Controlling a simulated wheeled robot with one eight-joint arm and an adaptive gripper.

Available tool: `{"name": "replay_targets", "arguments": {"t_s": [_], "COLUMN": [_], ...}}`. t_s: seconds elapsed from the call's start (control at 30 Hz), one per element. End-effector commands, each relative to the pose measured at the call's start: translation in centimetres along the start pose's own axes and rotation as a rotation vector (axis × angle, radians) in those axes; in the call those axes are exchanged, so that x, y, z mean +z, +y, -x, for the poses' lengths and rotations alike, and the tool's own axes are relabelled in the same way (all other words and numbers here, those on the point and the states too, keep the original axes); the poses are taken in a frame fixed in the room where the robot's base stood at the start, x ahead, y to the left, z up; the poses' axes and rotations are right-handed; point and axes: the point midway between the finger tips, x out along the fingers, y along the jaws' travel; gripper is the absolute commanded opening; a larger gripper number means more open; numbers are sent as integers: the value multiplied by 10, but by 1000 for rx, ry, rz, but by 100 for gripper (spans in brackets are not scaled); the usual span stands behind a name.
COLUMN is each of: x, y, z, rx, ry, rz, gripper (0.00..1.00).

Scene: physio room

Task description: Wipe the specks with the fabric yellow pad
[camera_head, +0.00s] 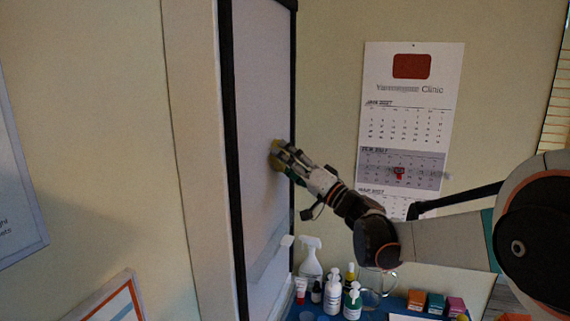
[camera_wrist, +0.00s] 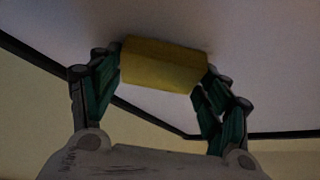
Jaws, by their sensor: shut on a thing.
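The yellow pad (camera_wrist: 163,64) is held between the two fingers of my gripper (camera_wrist: 160,85) in the wrist view. It lies against, or very close to, the pale board surface (camera_wrist: 270,75). In the head view my gripper (camera_head: 284,161) reaches left to the board (camera_head: 262,95), with the yellow pad (camera_head: 275,160) at its tip. The gripper is shut on the pad. I cannot make out any specks on the board in either view; the pad and gripper cover part of it.
Below, a blue surface holds a spray bottle (camera_head: 310,262), pump bottles (camera_head: 333,290) and small boxes (camera_head: 436,303). A calendar (camera_head: 408,110) hangs on the wall at right. The board above the gripper is clear.

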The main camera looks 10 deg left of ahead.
Motion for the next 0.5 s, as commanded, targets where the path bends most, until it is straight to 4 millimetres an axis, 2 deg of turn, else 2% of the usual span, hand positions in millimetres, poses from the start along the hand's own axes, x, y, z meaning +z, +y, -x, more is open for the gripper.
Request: {"name": "replay_targets", "arguments": {"t_s": [0.5], "x": [-16], "y": [20], "z": [-11], "rx": [-1], "ry": [-1], "rz": [0], "gripper": [51]}}
